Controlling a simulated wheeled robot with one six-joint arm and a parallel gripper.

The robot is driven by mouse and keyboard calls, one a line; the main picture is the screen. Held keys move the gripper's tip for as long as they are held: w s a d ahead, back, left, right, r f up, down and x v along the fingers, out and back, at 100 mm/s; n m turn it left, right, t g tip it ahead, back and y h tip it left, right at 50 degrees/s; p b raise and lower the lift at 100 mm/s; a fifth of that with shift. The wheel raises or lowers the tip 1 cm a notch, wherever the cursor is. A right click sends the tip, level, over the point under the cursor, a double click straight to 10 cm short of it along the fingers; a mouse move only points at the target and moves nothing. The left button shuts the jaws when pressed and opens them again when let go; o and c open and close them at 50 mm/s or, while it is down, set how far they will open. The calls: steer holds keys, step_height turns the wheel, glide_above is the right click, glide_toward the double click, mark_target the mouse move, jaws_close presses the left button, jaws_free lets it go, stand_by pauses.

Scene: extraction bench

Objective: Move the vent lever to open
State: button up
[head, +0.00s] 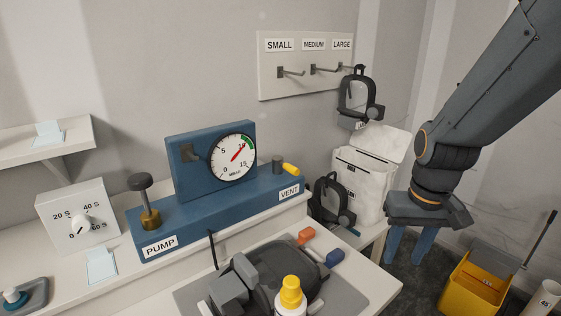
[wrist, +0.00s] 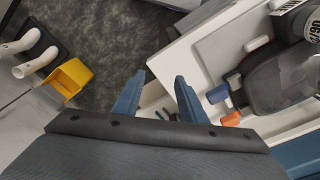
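The vent lever (head: 291,169) is a short yellow handle on a dark grey knob, at the right end of the blue pump unit (head: 190,217), behind the VENT label (head: 289,191). The yellow handle points to the right and slightly toward the front. My gripper (head: 406,250) hangs fingers-down to the right of the bench, well apart from the lever. Its two blue fingers are spread with nothing between them; they also show in the wrist view (wrist: 160,82). The lever does not show in the wrist view.
A gauge (head: 232,158) stands on the pump unit, its red needle near the green band. A white bin (head: 360,185) and a dark mask (head: 333,203) lie between gripper and lever.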

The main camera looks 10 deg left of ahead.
steer(key=w+a+r+n, duration=0.2)
steer(key=w+a+r, duration=0.3)
steer(key=w, duration=0.4)
steer(key=n+g+y+b, duration=0.1)
steer(key=n+g+b, duration=0.15)
steer(key=n, duration=0.35)
glide_toward(285, 169)
steer(key=f, duration=0.2)
steer(key=f+p, duration=0.1)
steer(key=f, duration=0.2)
steer(key=d+f+p, duration=0.1)
steer(key=f, duration=0.1)
steer(key=shift+s+d+f, duration=0.15)
steer(key=shift+s, duration=0.25)
